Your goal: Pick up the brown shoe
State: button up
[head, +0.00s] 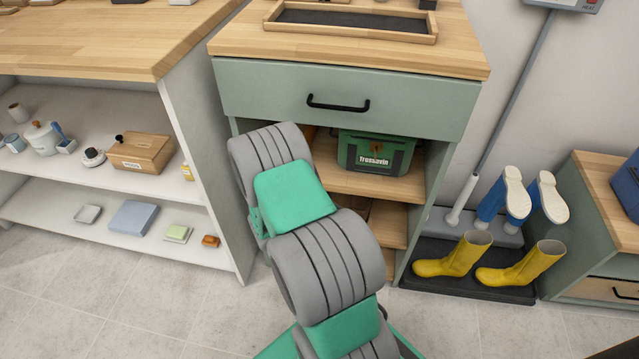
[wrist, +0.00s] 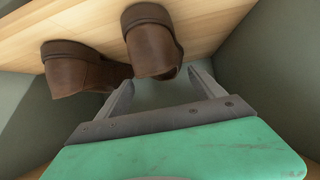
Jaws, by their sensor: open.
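Two brown shoes stand side by side on a light wooden shelf (wrist: 215,12) in the wrist view. One brown shoe (wrist: 152,45) is near the top middle, its near end close to my fingertips. The other brown shoe (wrist: 82,70) is to its left, turned at an angle. My gripper (wrist: 159,80) is open and empty, with its fingers spread just in front of the middle shoe. I cannot tell whether a finger touches either shoe. In the head view my arm hides the gripper and most of the shelf space it reaches into.
My arm reaches into a green cabinet (head: 390,98) with a closed drawer. A green toolbox (head: 375,152) sits on its upper shelf. Cabinet walls flank my gripper. Yellow boots (head: 455,255) stand on a dark tray at right. White shelves (head: 70,190) with small items are left.

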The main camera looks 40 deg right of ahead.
jog(key=shift+n+t+h, duration=0.3)
jog(key=shift+t+h, duration=0.4)
jog(key=shift+t, duration=0.2)
jog(key=d, duration=0.1)
jog(key=w+d, duration=0.2)
jog(key=shift+w+d+r+b, duration=0.2)
jog(key=shift+w+d+b, duration=0.05)
jog(key=shift+d+b, duration=0.15)
jog(key=b+x, duration=0.1)
jog(key=x, duration=0.2)
jog(key=b+x, duration=0.1)
jog(key=x, duration=0.2)
jog(key=shift+w+d+f+b, duration=0.1)
jog(key=shift+w+f+b, duration=0.25)
jog(key=shift+r, duration=0.15)
grip_shut()
